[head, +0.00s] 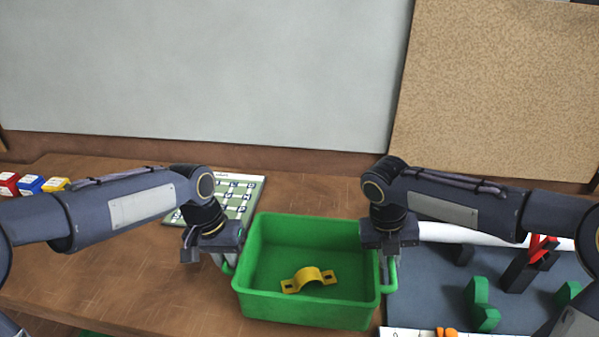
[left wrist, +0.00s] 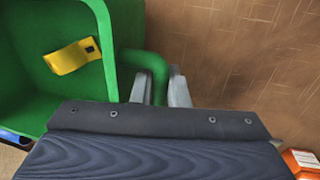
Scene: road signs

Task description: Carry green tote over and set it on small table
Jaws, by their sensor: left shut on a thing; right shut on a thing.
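The green tote (head: 305,308) is an open rectangular bin with a handle at each end, over the wooden table in the head view. A yellow bracket (head: 308,279) lies inside it, and it also shows in the left wrist view (left wrist: 72,58). My left gripper (head: 228,262) is shut on the tote's left handle; the left wrist view shows its fingers (left wrist: 160,88) around the green handle (left wrist: 150,68). My right gripper (head: 388,268) is shut on the right handle. I cannot tell whether the tote touches the table. I cannot make out the small table.
The wooden table (head: 120,265) is bare left of the tote. A green-and-white grid board (head: 245,188) lies behind it. Red, blue and yellow blocks (head: 32,184) sit at far left. A dark mat (head: 430,290) with green pieces (head: 480,300) is at right.

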